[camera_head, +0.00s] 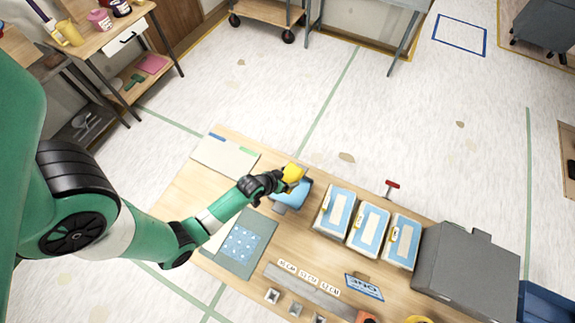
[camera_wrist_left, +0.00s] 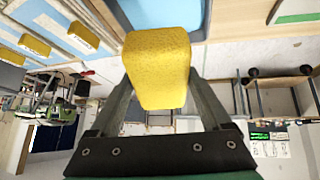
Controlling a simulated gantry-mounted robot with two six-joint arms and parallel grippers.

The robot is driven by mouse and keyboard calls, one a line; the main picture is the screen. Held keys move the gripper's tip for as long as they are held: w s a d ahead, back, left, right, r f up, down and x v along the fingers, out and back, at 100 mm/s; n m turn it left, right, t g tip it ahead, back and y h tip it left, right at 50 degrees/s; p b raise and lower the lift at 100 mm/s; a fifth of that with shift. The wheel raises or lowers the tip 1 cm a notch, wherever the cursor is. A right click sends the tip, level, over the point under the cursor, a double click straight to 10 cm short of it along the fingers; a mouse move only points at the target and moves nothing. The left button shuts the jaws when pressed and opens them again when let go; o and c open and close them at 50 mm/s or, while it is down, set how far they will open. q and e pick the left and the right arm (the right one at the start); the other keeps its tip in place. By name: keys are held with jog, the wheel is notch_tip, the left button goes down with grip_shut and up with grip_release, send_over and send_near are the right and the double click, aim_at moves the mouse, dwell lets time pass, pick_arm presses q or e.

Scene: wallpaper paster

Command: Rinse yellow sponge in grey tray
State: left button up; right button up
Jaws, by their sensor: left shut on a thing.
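The yellow sponge (camera_head: 293,173) is held by my left gripper (camera_head: 281,179) at the far edge of the table. In the left wrist view the sponge (camera_wrist_left: 158,65) sits between the two fingers of the left gripper (camera_wrist_left: 158,88), which is shut on it. In the head view the sponge is over or beside a small grey tray (camera_head: 277,208) with a blue inside (camera_head: 296,196). I cannot tell whether the sponge touches the tray or the blue inside. The right gripper is not in view.
A large grey box (camera_head: 466,270) is at the right. A red-handled tool (camera_head: 392,185) is at the far edge.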

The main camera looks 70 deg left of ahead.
pick_arm(q)
notch_tip(320, 180, down, 8)
jog(key=b, duration=0.7)
jog(key=shift+w+f, duration=0.1)
jog(key=shift+f, duration=0.15)
jog(key=shift+f, duration=0.4)
jog(key=shift+f, duration=0.1)
jog(key=shift+f, duration=0.8)
